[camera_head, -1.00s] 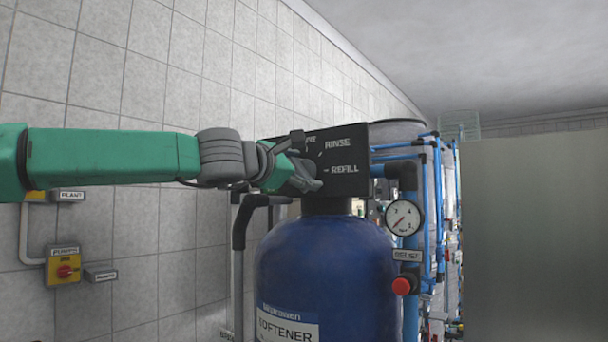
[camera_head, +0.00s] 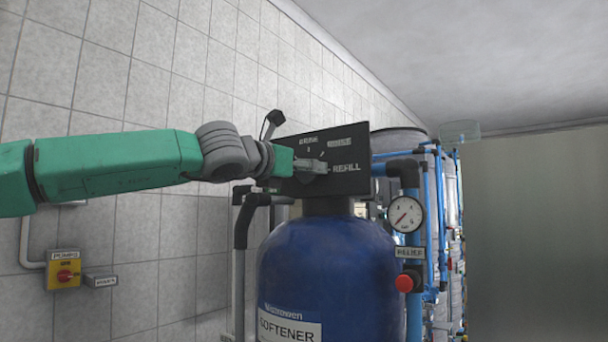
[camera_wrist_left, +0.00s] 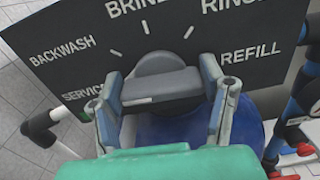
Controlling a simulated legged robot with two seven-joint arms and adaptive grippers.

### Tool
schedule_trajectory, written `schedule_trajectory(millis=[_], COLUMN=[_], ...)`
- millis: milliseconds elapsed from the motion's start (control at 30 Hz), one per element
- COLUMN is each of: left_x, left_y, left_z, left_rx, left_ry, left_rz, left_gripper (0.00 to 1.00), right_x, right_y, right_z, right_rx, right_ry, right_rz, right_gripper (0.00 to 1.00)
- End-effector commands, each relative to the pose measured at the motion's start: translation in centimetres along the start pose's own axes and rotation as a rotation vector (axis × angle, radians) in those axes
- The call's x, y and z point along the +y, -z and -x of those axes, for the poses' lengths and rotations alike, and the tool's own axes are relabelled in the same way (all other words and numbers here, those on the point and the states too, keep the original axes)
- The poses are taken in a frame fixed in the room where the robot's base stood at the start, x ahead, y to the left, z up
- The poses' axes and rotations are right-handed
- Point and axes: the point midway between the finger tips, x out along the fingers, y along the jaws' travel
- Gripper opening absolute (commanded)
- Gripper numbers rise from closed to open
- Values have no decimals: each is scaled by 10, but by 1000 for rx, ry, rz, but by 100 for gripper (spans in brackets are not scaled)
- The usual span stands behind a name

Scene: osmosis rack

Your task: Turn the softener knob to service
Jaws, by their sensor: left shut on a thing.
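The softener's black control panel (camera_head: 345,140) sits on top of the blue softener tank (camera_head: 328,270). Its dial labels show in the left wrist view: SERVICE lower left, BACKWASH, BRINE and RINSE across the top, REFILL at right. The grey knob (camera_wrist_left: 162,84) is a bar on a round base, lying nearly level, its right end towards the REFILL side. I cannot tell which end is the pointer. My left gripper (camera_head: 312,167) is shut on the knob, with one finger at each end of the bar in the wrist view (camera_wrist_left: 163,95). My right gripper is not in view.
A pressure gauge (camera_head: 405,214) and a red RELIEF button (camera_head: 404,283) are on piping right of the tank. A yellow switch box (camera_head: 64,269) is on the tiled wall. A pale panel (camera_head: 535,230) stands at far right.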

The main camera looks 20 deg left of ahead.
Motion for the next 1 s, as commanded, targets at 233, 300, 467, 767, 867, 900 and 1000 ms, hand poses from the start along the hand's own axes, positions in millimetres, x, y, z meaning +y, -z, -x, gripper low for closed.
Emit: schedule_trajectory(millis=[233, 300, 467, 767, 867, 900, 1000], left_x=[-2, -2, -2, -2, -1, -1, -1], left_y=[12, 12, 12, 12, 9, 8, 6], left_z=[-3, -3, -3, -4, -2, -2, -1], left_rx=[19, 19, 20, 20, 15, 13, 10], left_ry=[1, 1, 1, 1, 1, 1, 0], left_rz=[63, 71, 77, 76, 75, 75, 74], left_gripper=[36, 36, 36, 82, 84, 84, 84], right_x=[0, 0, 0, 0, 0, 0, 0], right_y=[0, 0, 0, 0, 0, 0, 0], right_z=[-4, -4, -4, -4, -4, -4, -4], right_rx=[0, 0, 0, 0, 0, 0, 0], right_ry=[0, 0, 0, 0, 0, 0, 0], right_rz=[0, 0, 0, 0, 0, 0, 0], right_gripper=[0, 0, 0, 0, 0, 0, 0])
